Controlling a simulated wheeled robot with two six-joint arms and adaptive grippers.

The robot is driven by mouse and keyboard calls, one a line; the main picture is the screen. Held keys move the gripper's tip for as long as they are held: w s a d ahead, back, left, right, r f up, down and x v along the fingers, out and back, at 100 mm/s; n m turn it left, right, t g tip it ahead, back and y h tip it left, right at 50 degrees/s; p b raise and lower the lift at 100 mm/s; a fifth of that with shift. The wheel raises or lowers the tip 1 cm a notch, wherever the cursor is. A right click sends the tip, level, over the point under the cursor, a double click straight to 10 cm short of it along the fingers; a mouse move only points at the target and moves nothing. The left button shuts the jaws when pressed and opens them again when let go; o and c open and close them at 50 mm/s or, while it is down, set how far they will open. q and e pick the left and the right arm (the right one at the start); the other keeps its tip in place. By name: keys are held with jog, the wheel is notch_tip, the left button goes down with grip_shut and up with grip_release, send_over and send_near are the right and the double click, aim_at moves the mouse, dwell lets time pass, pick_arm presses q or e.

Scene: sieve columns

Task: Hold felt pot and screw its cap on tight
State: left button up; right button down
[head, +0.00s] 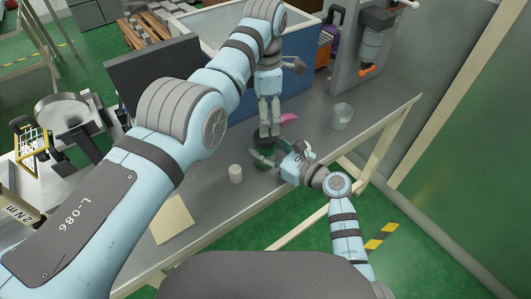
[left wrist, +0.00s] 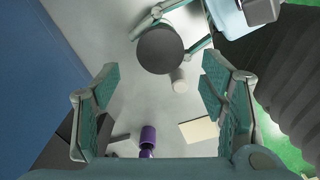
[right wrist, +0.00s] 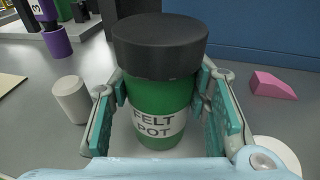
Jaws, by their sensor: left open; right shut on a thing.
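The felt pot (right wrist: 158,112) is a green jar with a white label, upright on the grey bench. Its wide black cap (right wrist: 160,46) sits on top; how tightly it is screwed cannot be seen. My right gripper (right wrist: 162,95) is shut on the pot's body, one finger on each side. In the head view the pot (head: 264,160) is partly hidden by that gripper. My left gripper (left wrist: 160,62) points down from above, fingers open and wide apart. In the left wrist view the round cap top (left wrist: 159,49) shows beyond and between its fingertips, apparently not gripped.
A white cylinder (head: 235,173) stands left of the pot. A beige sheet (head: 172,219) lies near the bench's front edge. A pink wedge (head: 288,119) and a clear cup (head: 341,117) are to the right. A blue panel (head: 311,75) stands behind. A purple object (left wrist: 148,138) shows in the left wrist view.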

pick_arm(q)
notch_tip(320, 180, down, 6)
jog(key=shift+f, duration=0.15)
pick_arm(e)
jog(key=shift+f, duration=0.1)
pick_arm(q)
jog(key=shift+c, duration=0.4)
